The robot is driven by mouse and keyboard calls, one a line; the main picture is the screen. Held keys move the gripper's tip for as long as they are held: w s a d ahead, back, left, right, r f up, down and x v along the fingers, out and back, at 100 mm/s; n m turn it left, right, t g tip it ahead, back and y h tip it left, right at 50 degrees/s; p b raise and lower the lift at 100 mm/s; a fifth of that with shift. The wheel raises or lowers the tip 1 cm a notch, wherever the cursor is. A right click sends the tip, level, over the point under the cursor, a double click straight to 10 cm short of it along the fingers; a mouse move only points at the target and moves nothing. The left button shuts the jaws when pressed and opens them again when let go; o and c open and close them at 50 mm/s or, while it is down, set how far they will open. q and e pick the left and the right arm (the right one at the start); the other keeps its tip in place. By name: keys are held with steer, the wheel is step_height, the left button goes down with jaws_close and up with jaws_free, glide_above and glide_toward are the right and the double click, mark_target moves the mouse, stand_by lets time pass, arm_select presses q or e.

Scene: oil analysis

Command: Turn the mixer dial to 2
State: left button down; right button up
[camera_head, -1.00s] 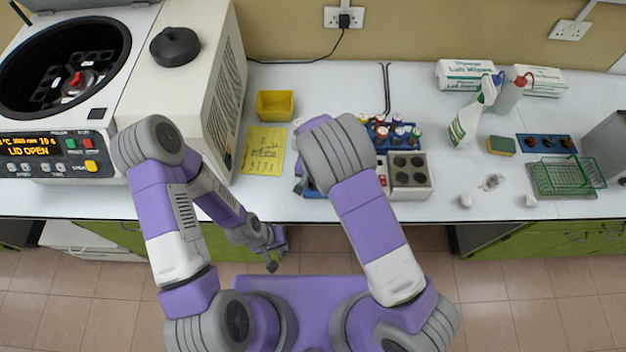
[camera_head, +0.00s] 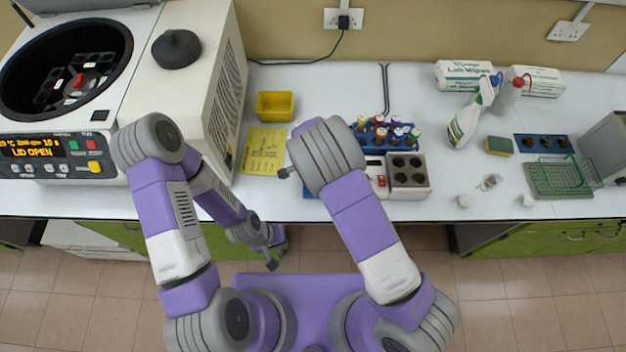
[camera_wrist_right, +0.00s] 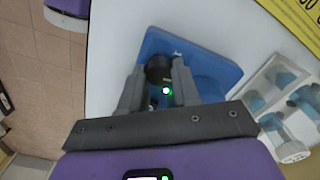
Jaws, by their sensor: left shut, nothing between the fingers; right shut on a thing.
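The mixer is mostly hidden under my right arm in the head view, where only a sliver of its blue body (camera_head: 312,189) shows. In the right wrist view, its blue body (camera_wrist_right: 215,72) lies below my right gripper (camera_wrist_right: 159,82). A black dial (camera_wrist_right: 159,66) sits between the two fingers, which are shut on it. A small green-white light (camera_wrist_right: 166,91) glows near the dial. The dial's markings and setting cannot be read. My left gripper (camera_head: 271,263) is shut and empty, hanging in front of the bench edge.
Right of the mixer stand a four-hole block (camera_head: 424,189) and a blue rack (camera_head: 368,137) of capped tubes. A yellow note (camera_head: 262,152) and yellow bin (camera_head: 275,105) lie behind left. The open centrifuge (camera_head: 105,105) fills the far left. A white holder (camera_wrist_right: 283,110) shows near my right gripper.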

steer(key=shift+m, duration=0.3)
steer(key=o, duration=1.1)
steer(key=shift+c, duration=0.2)
step_height(320, 180, up, 8)
steer(key=shift+f, duration=0.2)
steer(key=shift+s, duration=0.1)
